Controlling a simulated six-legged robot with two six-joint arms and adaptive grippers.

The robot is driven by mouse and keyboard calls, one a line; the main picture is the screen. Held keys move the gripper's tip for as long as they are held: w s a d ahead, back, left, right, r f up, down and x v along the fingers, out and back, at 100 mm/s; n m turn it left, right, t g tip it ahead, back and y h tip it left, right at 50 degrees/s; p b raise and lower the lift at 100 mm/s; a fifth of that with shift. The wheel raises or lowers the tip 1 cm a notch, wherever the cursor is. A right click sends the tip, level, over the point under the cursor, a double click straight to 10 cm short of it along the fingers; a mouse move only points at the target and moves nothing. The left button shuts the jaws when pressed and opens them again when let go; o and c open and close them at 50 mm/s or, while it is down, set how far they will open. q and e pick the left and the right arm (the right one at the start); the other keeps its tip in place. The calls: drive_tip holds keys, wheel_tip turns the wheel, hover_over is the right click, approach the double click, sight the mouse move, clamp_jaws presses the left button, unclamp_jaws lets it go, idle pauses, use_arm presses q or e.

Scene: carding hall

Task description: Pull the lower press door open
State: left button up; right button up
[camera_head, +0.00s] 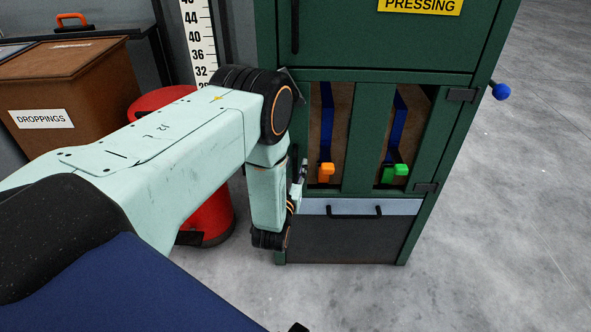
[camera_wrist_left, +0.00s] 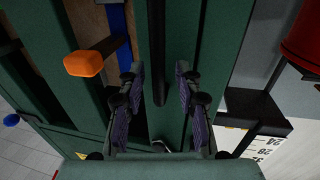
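The lower press door (camera_head: 354,140) is a green frame with two upright openings, on the front of a green press cabinet. It looks closed, with dark hinges on its right side. My left gripper (camera_head: 298,188) is at the door's left edge, partly hidden by my arm in the head view. In the left wrist view a black upright bar handle (camera_wrist_left: 158,50) runs down between the two fingers of the left gripper (camera_wrist_left: 158,98). The fingers are open, with a gap on both sides of the bar. My right gripper does not show.
An orange knob (camera_head: 326,169) and a green knob (camera_head: 400,170) stick out of the openings. A drawer with a black handle (camera_head: 354,211) lies below. A red bin (camera_head: 210,210) and a brown droppings box (camera_head: 70,85) stand left. The floor at right is clear.

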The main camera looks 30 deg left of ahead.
use_arm(q)
drive_tip(key=shift+w, duration=0.4)
clamp_jaws()
drive_tip(key=shift+s, duration=0.1)
idle(0.6)
